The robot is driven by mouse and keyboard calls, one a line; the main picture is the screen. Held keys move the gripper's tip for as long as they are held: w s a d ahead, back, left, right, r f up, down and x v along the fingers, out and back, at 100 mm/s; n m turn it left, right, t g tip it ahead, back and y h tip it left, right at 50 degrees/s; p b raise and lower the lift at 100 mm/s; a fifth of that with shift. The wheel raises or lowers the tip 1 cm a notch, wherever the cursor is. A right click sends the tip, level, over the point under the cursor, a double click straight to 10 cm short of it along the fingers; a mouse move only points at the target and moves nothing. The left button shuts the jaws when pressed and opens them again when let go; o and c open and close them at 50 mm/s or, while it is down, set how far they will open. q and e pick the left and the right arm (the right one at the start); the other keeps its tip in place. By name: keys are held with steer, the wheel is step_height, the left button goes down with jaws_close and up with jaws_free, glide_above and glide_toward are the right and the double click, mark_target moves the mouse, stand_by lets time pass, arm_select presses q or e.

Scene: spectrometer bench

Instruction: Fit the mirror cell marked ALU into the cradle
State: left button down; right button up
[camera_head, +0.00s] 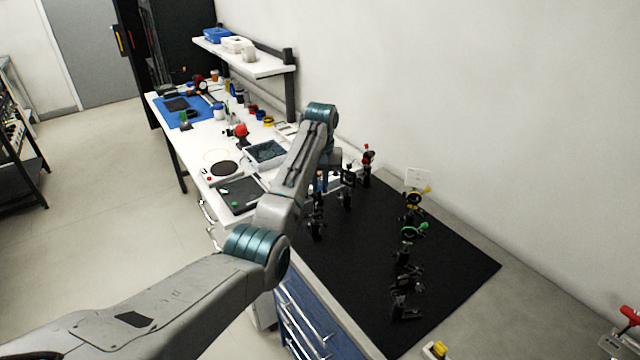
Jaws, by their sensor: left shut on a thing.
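My left arm reaches in from the left over the bench. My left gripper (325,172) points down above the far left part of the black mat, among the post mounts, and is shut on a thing. What it holds is mostly hidden and too small to make out. I cannot read an ALU mark, and I cannot tell which mount is the cradle. My right gripper is not in view.
The black mat (455,275) has bare room at its right side. Other dark mounts (405,295) stand near its front. A white side bench (200,140) holds trays, jars and a blue mat (184,110). A shelf (262,66) hangs above it. A white card (418,177) stands behind.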

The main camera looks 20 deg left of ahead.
arm_select(q)
steer(key=shift+f, duration=0.3)
stand_by(0.4)
steer(key=shift+f, duration=1.15)
steer(key=shift+f, duration=0.3)
stand_by(1.3)
steer(key=shift+w+r, duration=0.1)
steer(key=shift+r, duration=1.6)
steer(key=shift+f, duration=0.25)
stand_by(0.5)
steer(key=shift+f, duration=0.75)
